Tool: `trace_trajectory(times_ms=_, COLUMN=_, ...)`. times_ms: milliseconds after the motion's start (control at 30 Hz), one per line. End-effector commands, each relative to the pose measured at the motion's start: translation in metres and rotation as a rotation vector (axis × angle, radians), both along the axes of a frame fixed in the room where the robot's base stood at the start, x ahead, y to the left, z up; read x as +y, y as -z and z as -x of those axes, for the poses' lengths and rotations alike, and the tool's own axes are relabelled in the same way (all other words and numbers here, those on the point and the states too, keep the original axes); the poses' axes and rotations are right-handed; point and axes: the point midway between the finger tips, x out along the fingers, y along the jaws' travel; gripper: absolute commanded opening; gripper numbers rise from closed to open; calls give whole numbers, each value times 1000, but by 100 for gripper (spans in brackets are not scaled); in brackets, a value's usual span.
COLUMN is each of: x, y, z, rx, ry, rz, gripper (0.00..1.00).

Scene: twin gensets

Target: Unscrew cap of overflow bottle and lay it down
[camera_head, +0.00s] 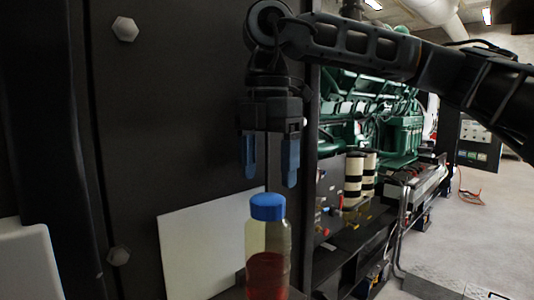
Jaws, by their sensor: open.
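The overflow bottle (268,243) stands upright at the bottom centre of the head view. It is clear, with red liquid in its lower part, and its base is cut off by the picture's edge. Its blue cap (267,207) sits on the bottle's top. My gripper (270,182) points down above the cap with its two blue fingers apart. It is open and empty. The fingertips are a little higher than the cap, and the cap lies roughly below the gap between them. I cannot tell the exact depth between them.
A dark panel (190,120) with bolts stands behind the bottle. A pale plate (205,245) is left of the bottle. A green engine (400,135) and two cream-and-black cylinders (354,180) are to the right.

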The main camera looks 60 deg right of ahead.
Motion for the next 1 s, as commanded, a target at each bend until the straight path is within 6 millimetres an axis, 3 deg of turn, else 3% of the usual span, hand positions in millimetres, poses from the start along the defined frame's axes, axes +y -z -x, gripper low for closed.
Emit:
trace_trajectory(times_ms=100, x=1, y=21, z=0, rx=0, ry=-1, rz=-2, gripper=73)
trace_trajectory(times_ms=300, x=0, y=37, z=0, rx=0, ry=0, rz=-2, gripper=73)
trace_trajectory(times_ms=667, x=0, y=40, z=0, rx=0, ry=-1, rz=-1, gripper=73)
trace_trajectory(times_ms=1000, x=0, y=40, z=0, rx=-1, ry=-1, rz=-1, gripper=41)
